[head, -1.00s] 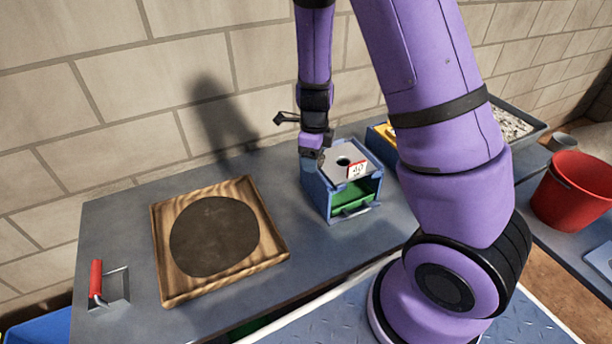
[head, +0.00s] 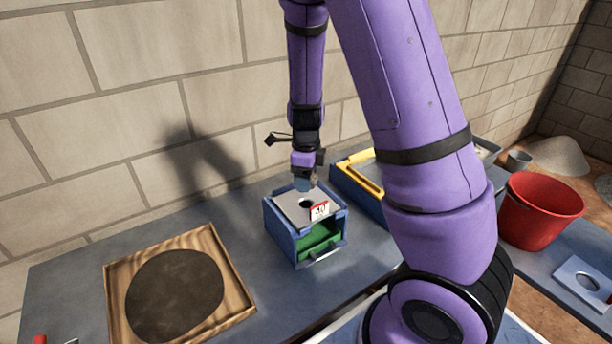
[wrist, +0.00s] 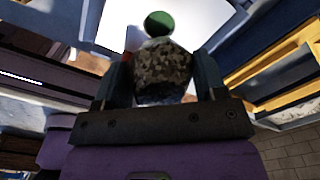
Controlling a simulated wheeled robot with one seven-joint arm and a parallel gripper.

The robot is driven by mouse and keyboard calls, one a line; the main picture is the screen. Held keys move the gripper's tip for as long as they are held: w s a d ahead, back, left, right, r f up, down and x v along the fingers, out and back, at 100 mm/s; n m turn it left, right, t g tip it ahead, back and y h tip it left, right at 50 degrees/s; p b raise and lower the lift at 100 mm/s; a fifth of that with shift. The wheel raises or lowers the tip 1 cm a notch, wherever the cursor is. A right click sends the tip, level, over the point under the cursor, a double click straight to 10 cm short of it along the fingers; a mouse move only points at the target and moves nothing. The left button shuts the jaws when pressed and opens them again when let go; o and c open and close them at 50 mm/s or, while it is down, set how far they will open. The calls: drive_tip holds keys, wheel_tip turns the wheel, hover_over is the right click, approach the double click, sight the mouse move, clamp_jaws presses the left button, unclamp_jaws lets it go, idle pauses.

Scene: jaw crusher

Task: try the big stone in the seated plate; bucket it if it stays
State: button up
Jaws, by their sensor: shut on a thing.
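My gripper (head: 305,184) is shut on a speckled grey stone (wrist: 163,75), which sits between the two fingers in the wrist view. In the head view the gripper hangs just above the back of the grey plate (head: 290,207), and the stone is hard to make out there. The plate lies on top of a blue box (head: 281,232). It has one round hole and a red-and-white label (head: 319,210) at its front edge. A green drawer (head: 318,240) shows in the box's open front. The red bucket (head: 540,212) stands on the right.
A wooden tray (head: 240,312) with a dark round patch lies at left. A yellow-edged blue tray (head: 352,172) stands behind the box at right. A spare plate with a larger hole (head: 572,271) lies before the bucket. A grey cup (head: 518,160) stands behind the bucket.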

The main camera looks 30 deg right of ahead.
drive_tip(key=shift+f, duration=2.7)
drive_tip(key=o, duration=1.2)
wheel_tip(320, 180, up, 11)
drive_tip(key=shift+f, duration=0.15)
